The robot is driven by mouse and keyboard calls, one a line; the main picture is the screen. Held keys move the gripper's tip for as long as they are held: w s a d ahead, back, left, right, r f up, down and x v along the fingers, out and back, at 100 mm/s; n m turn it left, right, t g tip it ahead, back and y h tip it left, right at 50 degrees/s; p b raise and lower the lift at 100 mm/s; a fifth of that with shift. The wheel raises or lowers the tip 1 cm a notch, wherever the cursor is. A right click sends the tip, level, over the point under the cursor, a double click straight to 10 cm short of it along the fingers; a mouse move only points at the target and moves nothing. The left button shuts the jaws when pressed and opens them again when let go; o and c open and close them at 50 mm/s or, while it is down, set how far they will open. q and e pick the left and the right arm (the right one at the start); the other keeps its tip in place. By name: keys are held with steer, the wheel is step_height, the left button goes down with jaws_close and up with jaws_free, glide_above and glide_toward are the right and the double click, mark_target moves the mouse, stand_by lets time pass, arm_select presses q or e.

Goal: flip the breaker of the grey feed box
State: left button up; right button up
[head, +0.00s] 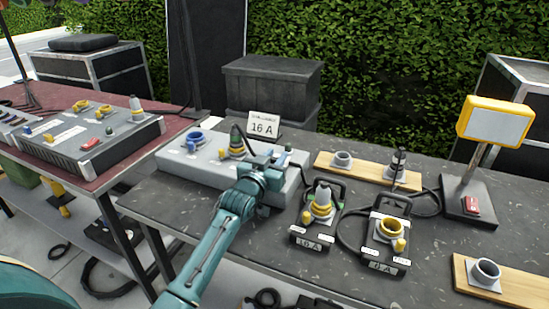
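The light grey feed box (171,172) lies on the dark table in the middle. It carries a blue socket (196,138) and a yellow socket (237,151) with a dark plug upright in it. A card reading 16 A (263,126) stands behind it. A small green lamp (289,148) shows near its right end. My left gripper (274,164) is over the right part of the box, close to its top. The gripper hides that part, and I cannot make out the breaker. Its fingers are too small and dark to tell open from shut. My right gripper is not in view.
Two black handled boxes (316,237) (386,249) with yellow sockets stand right of my arm, with cable around them. Wooden boards (368,172) (516,287) carry grey sockets. A yellow-framed lamp (495,121) stands at right. A dark grey box (62,150) is on the red table (110,178).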

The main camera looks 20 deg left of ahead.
arm_select(q)
steer(key=c, duration=0.4)
steer(key=r+g+p, duration=0.1)
steer(key=p, duration=0.3)
steer(key=shift+w+r, duration=0.1)
steer(key=shift+w, duration=0.1)
steer(key=shift+c, duration=0.2)
steer(key=shift+w+g+p, duration=0.1)
steer(key=shift+g+p, duration=0.2)
steer(key=shift+p, duration=0.45)
steer(key=shift+w+g+p, duration=0.1)
steer(key=shift+g+p, duration=0.2)
steer(key=shift+p, duration=0.5)
steer(key=g+p, duration=0.1)
steer(key=p, duration=0.1)
steer(key=g+p, duration=0.1)
steer(key=p, duration=0.1)
steer(key=shift+w, duration=0.3)
steer(key=shift+w+f+g, duration=0.25)
steer(key=shift+f+g, duration=0.15)
steer(key=shift+g, duration=0.3)
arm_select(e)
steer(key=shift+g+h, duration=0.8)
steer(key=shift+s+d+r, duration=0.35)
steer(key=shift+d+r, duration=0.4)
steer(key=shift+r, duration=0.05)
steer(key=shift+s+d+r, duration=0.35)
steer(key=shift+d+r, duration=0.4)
arm_select(q)
steer(key=o, duration=1)
